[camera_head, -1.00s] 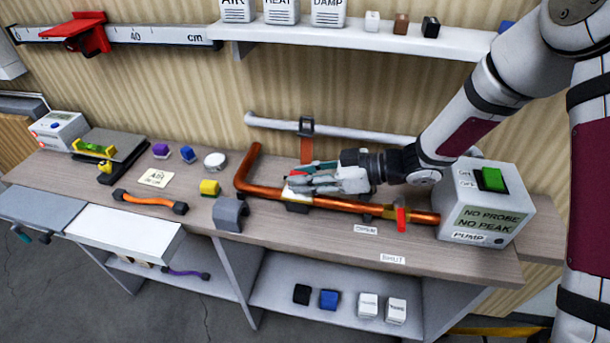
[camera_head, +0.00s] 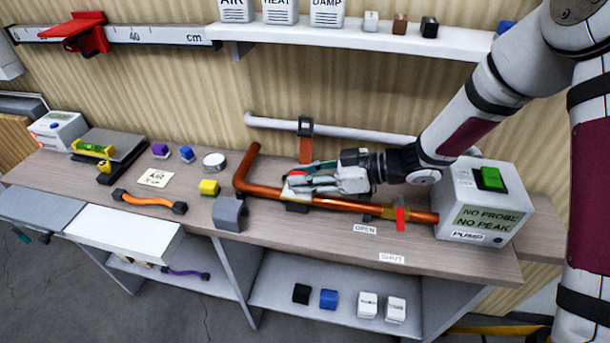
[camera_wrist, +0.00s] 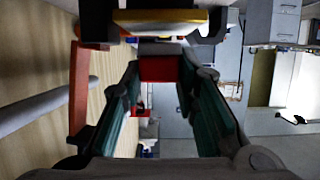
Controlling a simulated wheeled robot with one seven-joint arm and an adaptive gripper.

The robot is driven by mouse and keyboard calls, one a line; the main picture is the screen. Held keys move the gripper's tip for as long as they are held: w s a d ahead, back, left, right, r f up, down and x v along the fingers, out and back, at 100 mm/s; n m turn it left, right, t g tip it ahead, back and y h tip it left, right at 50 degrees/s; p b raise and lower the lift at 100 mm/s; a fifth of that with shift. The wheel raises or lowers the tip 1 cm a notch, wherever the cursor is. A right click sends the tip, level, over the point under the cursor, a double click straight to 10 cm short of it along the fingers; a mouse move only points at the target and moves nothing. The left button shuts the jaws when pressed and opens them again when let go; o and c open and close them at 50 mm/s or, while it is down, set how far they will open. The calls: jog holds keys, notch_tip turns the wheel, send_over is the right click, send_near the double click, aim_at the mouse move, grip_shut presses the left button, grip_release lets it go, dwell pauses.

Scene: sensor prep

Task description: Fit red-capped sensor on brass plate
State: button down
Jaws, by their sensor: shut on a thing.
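My gripper (camera_head: 298,184) is level over the copper pipe (camera_head: 340,203), pointing left in the head view. In the wrist view my gripper's teal-lined fingers (camera_wrist: 162,88) are shut on the red cap of a sensor (camera_wrist: 158,69). A grey part shows just beyond the cap. A yellow, brass-coloured plate (camera_wrist: 160,15) with dark ends lies above it in the wrist view. I cannot tell whether sensor and plate touch. In the head view my gripper largely hides both; a dark mount (camera_head: 297,207) shows below the fingertips.
A grey wall pipe with a red-brown bracket (camera_head: 305,145) is close behind my gripper. A red-handled valve (camera_head: 400,218) and the pump box (camera_head: 485,205) stand to the right.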

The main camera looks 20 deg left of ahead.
jog(key=shift+f+b, duration=0.3)
jog(key=shift+f, duration=0.35)
dwell(0.5)
jog(key=c, duration=0.7)
grip_release()
jog(key=shift+r+p, duration=1.8)
jog(key=shift+r, duration=1.75)
